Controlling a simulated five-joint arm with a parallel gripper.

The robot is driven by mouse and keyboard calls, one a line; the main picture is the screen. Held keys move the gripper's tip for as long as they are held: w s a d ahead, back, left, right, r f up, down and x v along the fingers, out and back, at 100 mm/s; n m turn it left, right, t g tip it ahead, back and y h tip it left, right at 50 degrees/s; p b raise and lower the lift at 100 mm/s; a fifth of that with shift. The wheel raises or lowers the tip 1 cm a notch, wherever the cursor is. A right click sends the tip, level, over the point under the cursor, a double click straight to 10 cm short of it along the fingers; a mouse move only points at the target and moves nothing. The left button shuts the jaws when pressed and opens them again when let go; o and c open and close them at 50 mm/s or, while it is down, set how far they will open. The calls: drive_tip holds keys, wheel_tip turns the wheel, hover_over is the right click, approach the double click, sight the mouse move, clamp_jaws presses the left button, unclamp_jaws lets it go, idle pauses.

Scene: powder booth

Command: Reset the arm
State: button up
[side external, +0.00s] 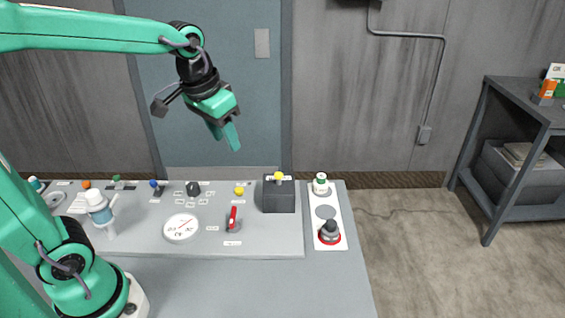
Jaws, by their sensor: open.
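My gripper (227,133) hangs in the air above the back edge of the control panel (270,242), pointing down and to the right. Its jaws are open, and nothing shows between them. It is clear of everything on the panel. Below it on the panel are a red-handled switch (233,219), a round white dial (181,228) and a dark box with a yellow button on top (279,195).
A white plate (327,240) at the right holds a green-and-white knob (320,184) and a dark knob on a red ring (330,232). A white-and-blue bottle-like item (99,208) stands at the left. A grey shelf (513,215) stands far right, with open floor between.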

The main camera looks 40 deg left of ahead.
drive_tip(key=s+f+t, duration=0.1)
drive_tip(key=s+t, duration=0.1)
drive_tip(key=s, duration=0.9)
drive_tip(key=shift+s+a+f, duration=0.15)
drive_tip(key=shift+s, duration=0.05)
